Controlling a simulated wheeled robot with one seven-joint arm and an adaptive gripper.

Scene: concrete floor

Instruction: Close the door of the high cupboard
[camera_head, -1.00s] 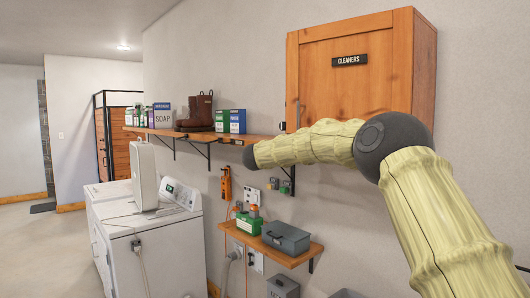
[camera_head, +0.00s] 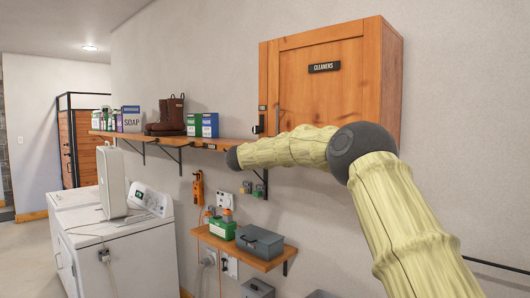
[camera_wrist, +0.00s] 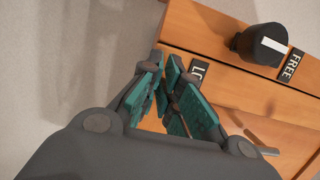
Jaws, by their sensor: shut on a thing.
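The high cupboard (camera_head: 393,85) is wooden and hangs on the wall at the upper right of the head view. Its door (camera_head: 320,83) bears a CLEANERS sign and looks flush or nearly flush with the frame; a small gap cannot be ruled out. A bar handle (camera_head: 278,120) is near the door's left edge and also shows in the wrist view (camera_wrist: 255,137). A black knob (camera_wrist: 260,45) sits on the frame strip by a FREE label. My gripper (camera_wrist: 168,82) has its teal fingers close together in front of the wood, left of the handle. What they grip is unclear.
A wall shelf (camera_head: 222,143) with boots and boxes runs left of the cupboard. A lower shelf (camera_head: 245,252) holds a grey toolbox (camera_head: 260,242). A white washer (camera_head: 130,235) stands at lower left. The wall to the right is mostly bare.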

